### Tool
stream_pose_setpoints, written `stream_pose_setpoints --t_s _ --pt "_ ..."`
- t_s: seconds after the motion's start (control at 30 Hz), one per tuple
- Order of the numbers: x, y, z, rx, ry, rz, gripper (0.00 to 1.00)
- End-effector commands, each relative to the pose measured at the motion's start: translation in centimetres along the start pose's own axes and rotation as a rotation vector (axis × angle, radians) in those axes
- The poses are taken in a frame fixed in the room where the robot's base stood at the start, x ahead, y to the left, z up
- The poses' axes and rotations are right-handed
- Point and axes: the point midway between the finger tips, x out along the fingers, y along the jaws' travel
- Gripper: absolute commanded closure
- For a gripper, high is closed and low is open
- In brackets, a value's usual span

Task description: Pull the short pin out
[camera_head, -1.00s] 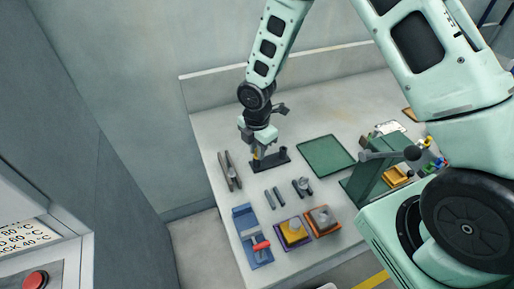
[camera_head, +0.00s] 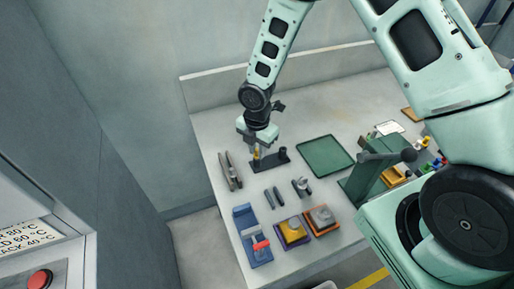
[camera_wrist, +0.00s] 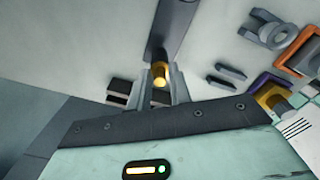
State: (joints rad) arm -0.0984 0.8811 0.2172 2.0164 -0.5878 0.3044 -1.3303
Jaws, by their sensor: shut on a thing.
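The short pin (camera_wrist: 160,72) is brass-coloured, and its rounded end shows between the fingers in the wrist view. My gripper (camera_wrist: 162,82) is shut on it; my gripper also shows in the head view (camera_head: 256,151), pointing down at the left end of a dark bar-shaped base (camera_head: 270,162). In the wrist view the dark base (camera_wrist: 176,22) runs up from the pin. A small dark post (camera_head: 283,154) stands at the base's right end. The pin's lower end is hidden, so I cannot tell how deep it sits.
Grey tongs-like tools (camera_head: 231,172) lie left of the base. A green tray (camera_head: 325,156) is to the right. Small grey bars (camera_head: 274,196), a blue holder with a red handle (camera_head: 254,238), and yellow (camera_head: 293,232) and orange (camera_head: 321,219) trays are in front. A green press (camera_head: 372,172) stands right.

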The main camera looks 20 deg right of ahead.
Motion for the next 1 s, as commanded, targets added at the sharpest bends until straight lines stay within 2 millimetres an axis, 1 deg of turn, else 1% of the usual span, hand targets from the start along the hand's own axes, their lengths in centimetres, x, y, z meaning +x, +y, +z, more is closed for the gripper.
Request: stream_pose_setpoints --t_s 0.17,1.0 --pt "-0.2 0.0 0.0 0.001 0.000 0.000 1.00" --pt "-3.1 0.0 0.0 0.001 0.000 0.000 1.00"
